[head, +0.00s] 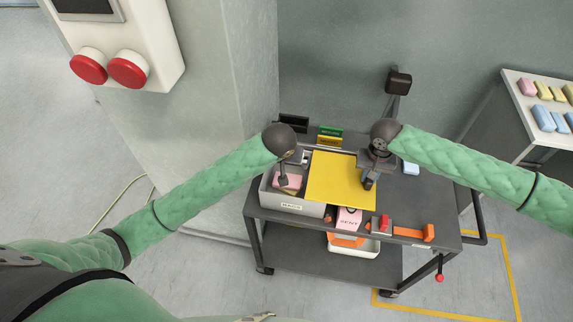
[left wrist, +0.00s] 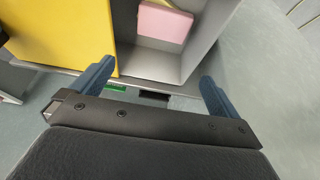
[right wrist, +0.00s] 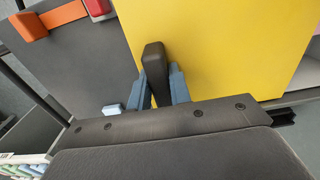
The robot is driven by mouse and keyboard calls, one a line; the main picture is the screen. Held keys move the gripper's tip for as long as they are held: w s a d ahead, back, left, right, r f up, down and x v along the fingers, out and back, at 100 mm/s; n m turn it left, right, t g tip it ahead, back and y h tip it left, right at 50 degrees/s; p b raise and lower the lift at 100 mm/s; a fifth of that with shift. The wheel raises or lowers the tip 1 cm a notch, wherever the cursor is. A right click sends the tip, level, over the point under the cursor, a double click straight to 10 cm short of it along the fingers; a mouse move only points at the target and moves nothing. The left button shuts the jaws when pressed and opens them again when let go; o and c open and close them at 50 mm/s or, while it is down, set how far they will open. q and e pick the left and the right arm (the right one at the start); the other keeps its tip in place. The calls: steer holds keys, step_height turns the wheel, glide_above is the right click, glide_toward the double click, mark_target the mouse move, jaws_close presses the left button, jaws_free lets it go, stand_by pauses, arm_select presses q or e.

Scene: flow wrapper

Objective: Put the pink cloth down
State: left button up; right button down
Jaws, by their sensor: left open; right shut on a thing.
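The pink cloth (head: 291,181), a folded pad, lies in the grey bin (head: 297,207) at the left of the cart. It also shows in the left wrist view (left wrist: 163,25), flat on the bin floor beside the grey walls. My left gripper (head: 284,180) is over the bin; its fingers (left wrist: 157,72) are apart with nothing between them. My right gripper (head: 369,182) is shut on a black handle (right wrist: 154,68) at the right edge of the yellow panel (head: 335,180). Whether the handle is fixed to the panel I cannot tell.
The dark cart top (head: 415,205) holds an orange piece (head: 428,232) and a red piece (head: 385,222) near its front. A pink lettered card (head: 348,218) is at the front edge. A white tray (head: 365,248) is below. A side table (head: 510,105) with coloured pads stands right.

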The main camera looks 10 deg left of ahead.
mark_target(323, 175)
arm_select(q)
steer(key=v, duration=0.6)
steer(key=shift+r, duration=0.4)
steer(key=shift+s, duration=0.15)
arm_select(e)
steer(key=shift+a+r+p, duration=0.1)
steer(key=shift+a+p, duration=1.55)
steer(key=shift+a, duration=4)
arm_select(q)
steer(key=shift+r, duration=1.6)
arm_select(e)
steer(key=shift+a, duration=1.55)
steer(key=c, duration=1.2)
jaws_free()
arm_select(q)
steer(key=shift+f, duration=0.1)
